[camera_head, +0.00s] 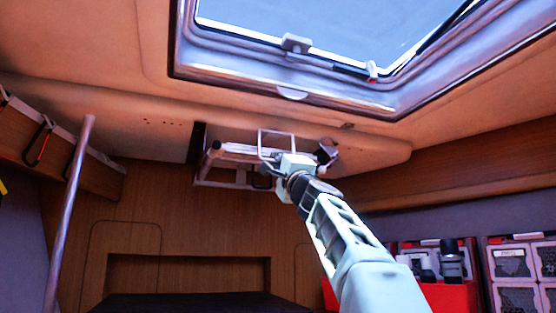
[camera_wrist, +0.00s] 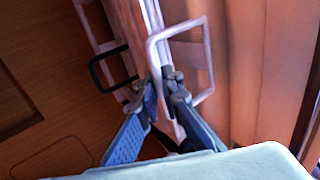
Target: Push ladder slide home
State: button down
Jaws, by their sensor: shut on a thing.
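The ladder slide (camera_head: 238,150) is a pale metal rail assembly mounted high under the ceiling, above the wood-panelled wall. A pale rectangular loop (camera_head: 262,143) stands up from it beside my gripper (camera_head: 283,166). In the wrist view, the slide's long pale rail (camera_wrist: 152,22) runs down towards the fingers, and the loop (camera_wrist: 207,52) surrounds the fingertip area. My gripper (camera_wrist: 165,86) is shut on the ladder slide, at or near the loop's lower left part. The exact contact is hidden between the fingers. A black bracket (camera_wrist: 96,72) sits left of the rail.
An open roof hatch (camera_head: 292,93) is above and to the right. A slanted pole (camera_head: 70,210) stands at the left. Red boxes with gear (camera_head: 450,295) and pale crates (camera_head: 515,265) sit low at the right. A dark recess (camera_head: 190,274) lies below the slide.

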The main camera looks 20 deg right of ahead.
jog(key=shift+r, duration=0.15)
jog(key=c, duration=2.1)
grip_release()
jog(key=shift+w, duration=0.2)
jog(key=shift+s+f, duration=0.1)
jog(key=shift+f, duration=0.1)
jog(key=v, duration=0.7)
jog(key=shift+s, duration=0.2)
jog(key=shift+f, duration=0.1)
